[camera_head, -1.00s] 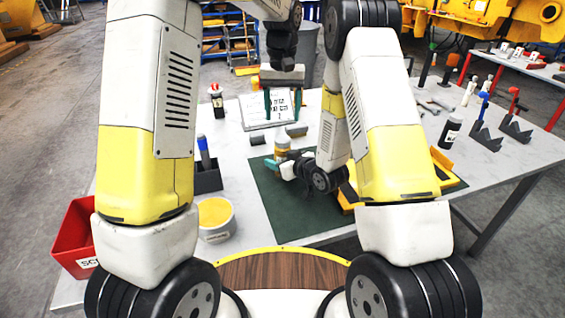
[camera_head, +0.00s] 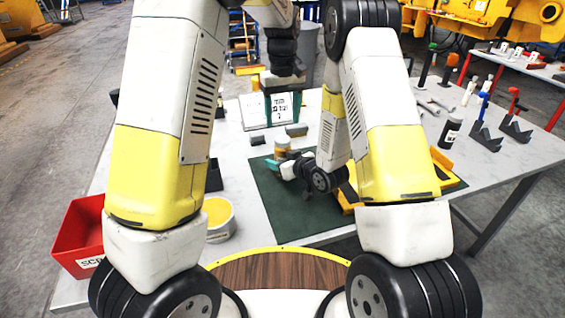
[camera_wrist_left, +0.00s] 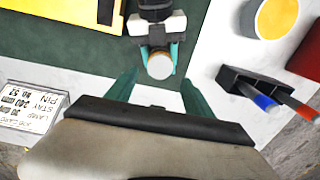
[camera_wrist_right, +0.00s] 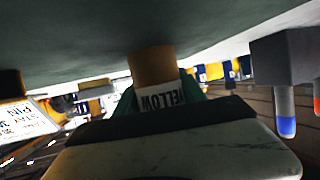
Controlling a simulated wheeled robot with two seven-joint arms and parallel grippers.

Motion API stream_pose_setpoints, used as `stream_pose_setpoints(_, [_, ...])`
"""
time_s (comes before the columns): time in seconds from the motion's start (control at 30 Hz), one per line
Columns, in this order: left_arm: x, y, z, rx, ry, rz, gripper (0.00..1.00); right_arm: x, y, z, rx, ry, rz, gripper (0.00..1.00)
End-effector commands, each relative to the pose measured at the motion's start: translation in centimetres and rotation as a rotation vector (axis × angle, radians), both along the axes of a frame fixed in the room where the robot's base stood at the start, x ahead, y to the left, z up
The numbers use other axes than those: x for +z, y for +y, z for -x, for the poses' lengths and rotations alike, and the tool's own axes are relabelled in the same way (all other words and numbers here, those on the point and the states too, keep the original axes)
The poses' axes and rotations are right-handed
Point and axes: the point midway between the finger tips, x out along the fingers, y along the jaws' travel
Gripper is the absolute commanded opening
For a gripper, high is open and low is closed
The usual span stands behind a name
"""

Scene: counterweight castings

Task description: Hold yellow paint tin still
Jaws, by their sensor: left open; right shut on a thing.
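The yellow paint tin (camera_head: 282,143) is a small yellow-orange cylinder over the green mat. In the right wrist view the tin (camera_wrist_right: 153,66) carries a white label reading YELLOW. My right gripper (camera_head: 290,164) is shut on it from the near side, with the fingers on either side of the label. In the left wrist view the tin's round pale end (camera_wrist_left: 160,66) shows between the right gripper's teal fingers. My left gripper (camera_head: 283,108) is open and empty, above and beyond the tin, with its fingers pointing toward it and apart from it.
A white sign (camera_head: 256,112) stands behind the mat (camera_head: 290,218). A white tub with yellow contents (camera_head: 218,222) and a red bin (camera_head: 80,240) are at left. A dark holder with markers (camera_wrist_left: 240,85) is near them. Dark stands and a bottle (camera_head: 450,133) are at right.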

Motion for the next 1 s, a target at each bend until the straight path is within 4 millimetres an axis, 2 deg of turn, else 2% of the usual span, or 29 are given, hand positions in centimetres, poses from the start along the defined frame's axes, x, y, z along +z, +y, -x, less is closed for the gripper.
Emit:
stream_pose_setpoints(0.2, [-3.6, 0.1, 0.1, 0.001, 0.003, -0.002, 0.61, 0.1, 0.0, 0.0, 0.000, -0.002, -0.001, 0.00])
stream_pose_setpoints(0.4, [-5.8, 0.0, 0.0, 0.000, 0.001, -0.001, 0.61, 0.1, 0.0, 0.0, 0.000, -0.002, -0.001, 0.00])
stream_pose_setpoints(0.8, [-6.5, 0.0, 0.0, 0.000, 0.000, 0.000, 0.61, 0.1, 0.0, 0.0, 0.000, -0.002, -0.001, 0.00])
stream_pose_setpoints(1.0, [-6.4, 0.0, 0.0, 0.000, 0.000, 0.000, 0.22, 0.1, 0.0, 0.0, 0.000, -0.002, -0.001, 0.00])
